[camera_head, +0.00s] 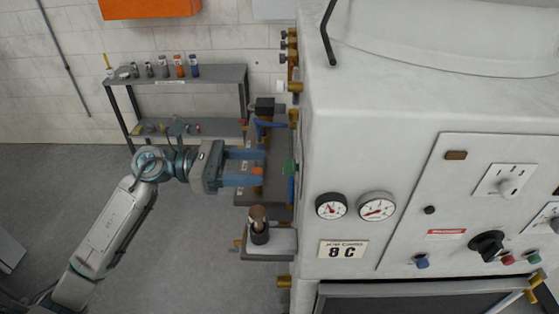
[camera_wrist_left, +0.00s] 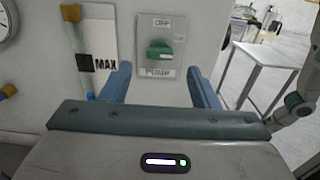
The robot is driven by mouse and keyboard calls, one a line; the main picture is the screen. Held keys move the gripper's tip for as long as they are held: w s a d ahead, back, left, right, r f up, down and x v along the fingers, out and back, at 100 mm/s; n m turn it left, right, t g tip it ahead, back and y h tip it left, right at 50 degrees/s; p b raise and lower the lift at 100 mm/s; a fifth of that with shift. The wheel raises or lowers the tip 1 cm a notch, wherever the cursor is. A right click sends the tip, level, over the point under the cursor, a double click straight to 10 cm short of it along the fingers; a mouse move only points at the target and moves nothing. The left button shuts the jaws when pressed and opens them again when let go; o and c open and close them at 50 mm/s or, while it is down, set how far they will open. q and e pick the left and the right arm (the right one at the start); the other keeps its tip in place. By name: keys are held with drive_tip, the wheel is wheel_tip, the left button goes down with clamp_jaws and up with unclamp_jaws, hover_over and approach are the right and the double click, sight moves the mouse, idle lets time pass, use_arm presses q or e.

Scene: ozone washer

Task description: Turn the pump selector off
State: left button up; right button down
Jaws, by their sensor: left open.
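In the head view a green piece (camera_head: 291,167) shows at the machine's left side, edge-on. My left gripper (camera_head: 262,167) is open and empty, level with it and a short gap away, pointing right at it. In the left wrist view its two blue fingers (camera_wrist_left: 158,78) are spread below and to both sides of the knob. The knob's exact setting is hard to tell. My right gripper is not in view.
Valves and pipes (camera_head: 265,107) line the machine's left side. A small ledge (camera_head: 270,252) with a dark bottle (camera_head: 259,226) juts out below the gripper. The front panel holds gauges (camera_head: 375,206) and a black knob (camera_head: 487,245). A shelf (camera_head: 190,78) stands behind; floor at left is clear.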

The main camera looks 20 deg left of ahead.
sight(290, 167)
use_arm(q)
drive_tip(key=p+x, duration=0.2)
drive_tip(key=x, duration=0.4)
idle(0.4)
drive_tip(key=c, duration=1)
